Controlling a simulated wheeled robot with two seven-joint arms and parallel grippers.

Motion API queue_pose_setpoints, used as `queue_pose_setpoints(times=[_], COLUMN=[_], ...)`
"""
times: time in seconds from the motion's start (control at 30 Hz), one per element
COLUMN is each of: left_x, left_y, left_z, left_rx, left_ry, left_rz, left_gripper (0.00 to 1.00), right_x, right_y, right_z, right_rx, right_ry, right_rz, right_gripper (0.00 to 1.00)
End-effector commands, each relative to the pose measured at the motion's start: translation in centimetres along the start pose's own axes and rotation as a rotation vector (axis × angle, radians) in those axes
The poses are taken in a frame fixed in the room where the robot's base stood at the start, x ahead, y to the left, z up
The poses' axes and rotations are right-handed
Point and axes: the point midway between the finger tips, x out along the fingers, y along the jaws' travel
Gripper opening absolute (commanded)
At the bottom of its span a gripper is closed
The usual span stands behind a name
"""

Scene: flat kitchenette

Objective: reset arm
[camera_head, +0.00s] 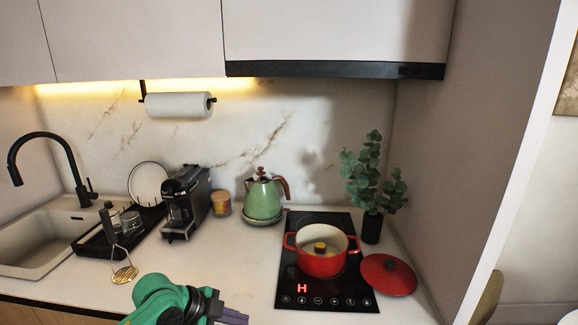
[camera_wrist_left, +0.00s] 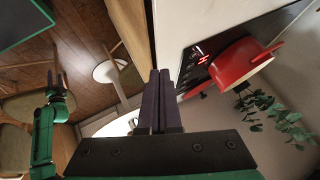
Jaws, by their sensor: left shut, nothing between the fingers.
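My left gripper (camera_head: 232,318) enters at the bottom of the head view, in front of the counter edge, with its green arm behind it. In the left wrist view its two dark fingers (camera_wrist_left: 159,90) lie together, shut and empty. They are apart from the red pot (camera_wrist_left: 238,62) and the counter. A second green arm shows at the left of the wrist view, seemingly my right one, with a small dark gripper (camera_wrist_left: 56,82) whose jaws are too small to read.
The red pot (camera_head: 321,252) stands on the black cooktop (camera_head: 327,290), its red lid (camera_head: 388,274) to the right. A green kettle (camera_head: 263,198), coffee machine (camera_head: 186,203) and dish rack (camera_head: 96,244) line the counter. A chair (camera_wrist_left: 28,103) stands on the floor.

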Motion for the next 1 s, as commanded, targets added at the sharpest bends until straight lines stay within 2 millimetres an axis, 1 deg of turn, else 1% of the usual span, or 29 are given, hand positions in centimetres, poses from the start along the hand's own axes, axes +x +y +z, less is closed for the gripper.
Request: queue_pose_setpoints(times=[0.03, 0.2, 0.33, 0.43, 0.53, 0.63, 0.8, 0.93, 0.97, 1.0], left_x=[0.7, 2.5, 2.9, 2.5, 1.4, -0.3, -3.9, -6.8, -6.9, -5.3], left_y=[1.0, 4.4, 7.1, 9.2, 11.6, 14.2, 18.9, 22.4, 23.0, 23.1], left_z=[-0.5, -1.4, -1.5, -0.8, 0.8, 2.9, 6.4, 8.5, 8.9, 9.8], left_rx=[-0.025, -0.164, -0.331, -0.503, -0.700, -0.902, -1.210, -1.395, -1.423, -1.413], left_ry=[0.001, -0.032, -0.077, -0.131, -0.205, -0.294, -0.461, -0.585, -0.608, -0.608], left_rz=[0.010, 0.020, -0.004, -0.041, -0.090, -0.148, -0.252, -0.327, -0.339, -0.329], left_gripper=[0.00, 0.00, 0.00, 0.00, 0.00, 0.00, 0.00, 0.00, 0.00, 0.00], right_x=[0.0, -0.1, -0.1, -0.1, 0.0, 0.0, 0.0, 0.0, 0.1, 0.2], right_y=[0.4, 1.2, 1.1, 0.6, -0.2, -0.6, -0.5, -0.3, -0.3, -0.2], right_z=[-0.1, -0.3, -0.3, -0.2, -0.3, -0.3, -0.3, -0.2, -0.2, -0.2], right_rx=[0.001, 0.001, 0.001, 0.002, 0.003, 0.003, 0.002, 0.001, 0.001, 0.001], right_ry=[0.002, 0.006, 0.005, 0.005, 0.005, 0.006, 0.005, 0.004, 0.004, 0.005], right_rz=[0.005, 0.017, 0.015, 0.008, -0.002, -0.007, -0.006, -0.004, -0.004, -0.003], right_gripper=[0.50, 0.50, 0.50, 0.50, 0.50, 0.50, 0.50, 0.50, 0.50, 0.50])
